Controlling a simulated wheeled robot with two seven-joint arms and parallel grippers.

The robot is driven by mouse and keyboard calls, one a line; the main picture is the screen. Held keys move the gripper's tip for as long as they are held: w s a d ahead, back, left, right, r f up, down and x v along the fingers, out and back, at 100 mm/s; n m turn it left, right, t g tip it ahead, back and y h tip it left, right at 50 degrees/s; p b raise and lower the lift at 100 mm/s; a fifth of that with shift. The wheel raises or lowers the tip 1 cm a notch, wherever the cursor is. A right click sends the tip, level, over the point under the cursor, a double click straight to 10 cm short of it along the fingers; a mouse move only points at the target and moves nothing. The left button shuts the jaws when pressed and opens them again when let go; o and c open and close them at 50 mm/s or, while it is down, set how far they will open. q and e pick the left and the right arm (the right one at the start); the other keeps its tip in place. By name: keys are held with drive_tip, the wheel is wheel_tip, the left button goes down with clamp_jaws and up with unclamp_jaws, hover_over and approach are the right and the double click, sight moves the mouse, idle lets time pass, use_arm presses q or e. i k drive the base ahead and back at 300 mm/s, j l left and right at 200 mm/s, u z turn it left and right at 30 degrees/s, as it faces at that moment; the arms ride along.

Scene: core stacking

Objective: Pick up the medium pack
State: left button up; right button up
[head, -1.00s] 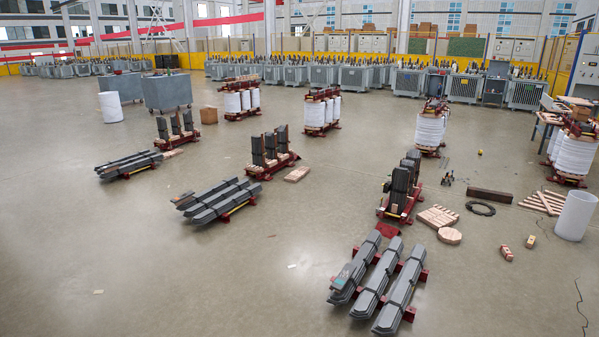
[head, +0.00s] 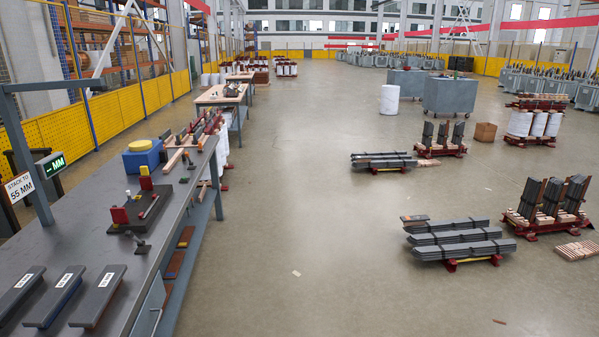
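Three dark grey flat packs with white labels lie side by side at the near end of the grey workbench (head: 200,215), at the lower left of the head view. They are the left pack (head: 14,300), the middle pack (head: 45,306) with a blue underside edge, and the right pack (head: 92,311) with a brown one. The label text is too small to read, so I cannot tell which is the medium pack. Neither of my grippers is in view.
A dark fixture (head: 150,210) with red blocks stands behind the packs. A sign (head: 19,187) reads "STACK TO 55 MM", beside a green display (head: 55,163). A blue box (head: 143,156) stands farther back. Floor right of the bench is clear; core stacks (head: 460,240) lie beyond.

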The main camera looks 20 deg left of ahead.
sight(43, 311)
drive_tip(key=i+j+u, duration=0.15)
drive_tip(key=u, duration=0.3)
drive_tip(key=i+u, duration=0.4)
drive_tip(key=i+l+u, duration=0.1)
drive_tip(key=i+u, duration=0.15)
drive_tip(key=u, duration=0.2)
drive_tip(key=i+l+u, duration=0.15)
drive_tip(key=i+u, duration=0.15)
drive_tip(key=u, duration=0.15)
drive_tip(key=i+l+u, duration=0.2)
drive_tip(key=u, duration=0.2)
drive_tip(key=i+u, duration=0.2)
drive_tip(key=u, duration=0.25)
drive_tip(key=i+l+u, duration=0.1)
drive_tip(key=u, duration=0.3)
drive_tip(key=i+l+u, duration=0.15)
drive_tip(key=u, duration=0.3)
drive_tip(key=i+l+u, duration=0.25)
drive_tip(key=u, duration=0.15)
drive_tip(key=i+l+u, duration=0.15)
drive_tip(key=u, duration=0.3)
